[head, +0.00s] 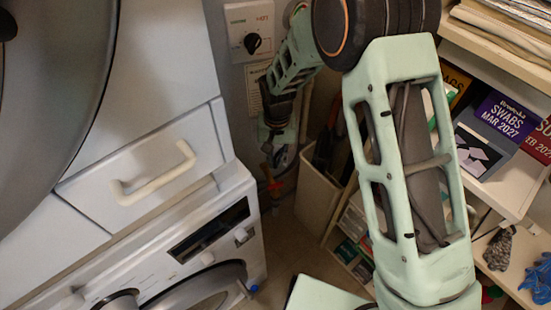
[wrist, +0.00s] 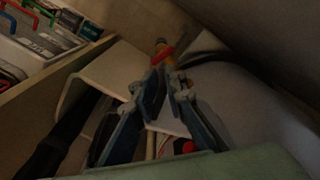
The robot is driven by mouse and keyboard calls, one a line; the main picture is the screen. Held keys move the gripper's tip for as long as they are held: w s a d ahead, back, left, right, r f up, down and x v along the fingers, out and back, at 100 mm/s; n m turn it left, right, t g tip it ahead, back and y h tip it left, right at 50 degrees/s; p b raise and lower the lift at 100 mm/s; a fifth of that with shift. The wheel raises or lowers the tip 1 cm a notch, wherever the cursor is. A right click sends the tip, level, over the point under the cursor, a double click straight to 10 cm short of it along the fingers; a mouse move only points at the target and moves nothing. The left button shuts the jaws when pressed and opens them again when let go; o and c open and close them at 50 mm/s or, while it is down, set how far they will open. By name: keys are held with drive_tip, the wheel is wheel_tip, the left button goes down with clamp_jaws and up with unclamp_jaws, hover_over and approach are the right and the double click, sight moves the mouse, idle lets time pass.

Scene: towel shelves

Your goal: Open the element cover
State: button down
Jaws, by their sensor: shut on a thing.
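My gripper (wrist: 167,80) points away from the wrist camera, its two dark blue fingers close together. Their tips close on a small brass-coloured fitting with a red lever (wrist: 166,53), which looks like a valve; the exact contact is dark and hard to see. In the head view my gripper (head: 277,158) is low in the gap beside the white machines, partly hidden by my arm, with a bit of red (head: 274,187) just below it. I cannot make out for certain which part is the element cover.
A white washing machine (head: 225,215) and a drawer with a pale handle (head: 153,174) stand at left. A wall control box with a black knob (head: 253,43) is above. A cream bin (head: 318,195) and shelves with boxes (head: 505,125) crowd the right.

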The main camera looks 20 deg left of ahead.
drive_tip(key=shift+a+r, duration=0.15)
drive_tip(key=shift+a, duration=0.15)
drive_tip(key=shift+s+a+r+m+b, duration=0.1)
drive_tip(key=shift+s+a+m+b, duration=0.5)
drive_tip(key=shift+s+a, duration=0.4)
drive_tip(key=shift+s+a+r+m+b, duration=0.1)
drive_tip(key=shift+s+a+m+b, duration=0.3)
drive_tip(key=shift+s+a+m, duration=0.55)
drive_tip(key=shift+w+a, duration=0.1)
drive_tip(key=shift+w, duration=0.05)
drive_tip(key=c, duration=2.1)
unclamp_jaws()
drive_tip(key=shift+w+f, duration=0.1)
